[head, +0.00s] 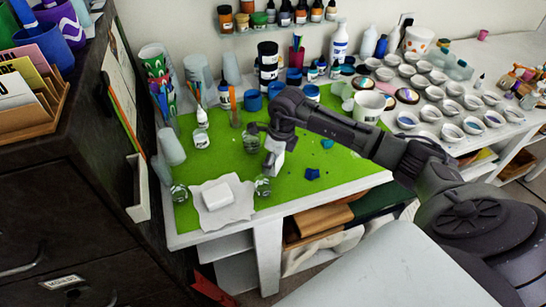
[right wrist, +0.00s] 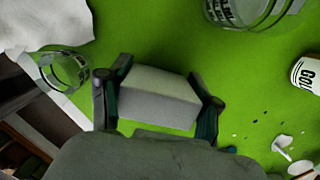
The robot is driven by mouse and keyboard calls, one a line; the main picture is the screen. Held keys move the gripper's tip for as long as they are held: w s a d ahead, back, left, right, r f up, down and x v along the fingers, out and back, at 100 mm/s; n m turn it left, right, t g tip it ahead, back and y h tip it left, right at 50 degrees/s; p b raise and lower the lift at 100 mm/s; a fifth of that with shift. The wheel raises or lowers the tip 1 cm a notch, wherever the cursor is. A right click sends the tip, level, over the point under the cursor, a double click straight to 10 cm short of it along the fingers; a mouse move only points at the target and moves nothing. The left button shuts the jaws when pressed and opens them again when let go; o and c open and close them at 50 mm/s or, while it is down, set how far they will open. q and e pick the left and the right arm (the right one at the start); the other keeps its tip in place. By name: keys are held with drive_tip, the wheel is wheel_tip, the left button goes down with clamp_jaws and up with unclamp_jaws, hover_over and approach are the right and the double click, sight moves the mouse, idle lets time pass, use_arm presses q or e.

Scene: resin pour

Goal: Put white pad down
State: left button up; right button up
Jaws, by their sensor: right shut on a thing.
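My right gripper (head: 270,142) reaches over the green mat from the right and points down. It is shut on a white pad (head: 275,158), a small block. In the right wrist view the pad (right wrist: 158,97) sits between the two fingers (right wrist: 158,105), one at each side. I cannot tell whether its underside touches the mat. A second white block (head: 216,194) lies on a crumpled white sheet (head: 241,207) at the mat's front left corner. My left gripper is not in view.
The green mat (head: 310,198) is mostly clear to the right, with small blue scraps. Cups and bottles crowd the back.

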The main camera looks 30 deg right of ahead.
drive_tip(key=shift+f, duration=0.1)
drive_tip(key=shift+f+b, duration=0.2)
drive_tip(key=shift+b, duration=0.1)
drive_tip(key=o, duration=1.1)
drive_tip(key=shift+r, duration=0.15)
drive_tip(key=shift+r, duration=0.1)
drive_tip(key=shift+r+p, duration=0.2)
drive_tip(key=shift+p, duration=0.1)
drive_tip(key=r+b, duration=0.1)
drive_tip(key=r, duration=0.2)
drive_tip(key=s+r+b, duration=0.1)
drive_tip(key=r, duration=0.3)
drive_tip(key=d+r+b, duration=0.1)
drive_tip(key=r, duration=0.2)
drive_tip(key=shift+s+r, duration=0.2)
drive_tip(key=shift+s, duration=0.1)
drive_tip(key=shift+s+r, duration=0.1)
drive_tip(key=shift+r, duration=0.5)
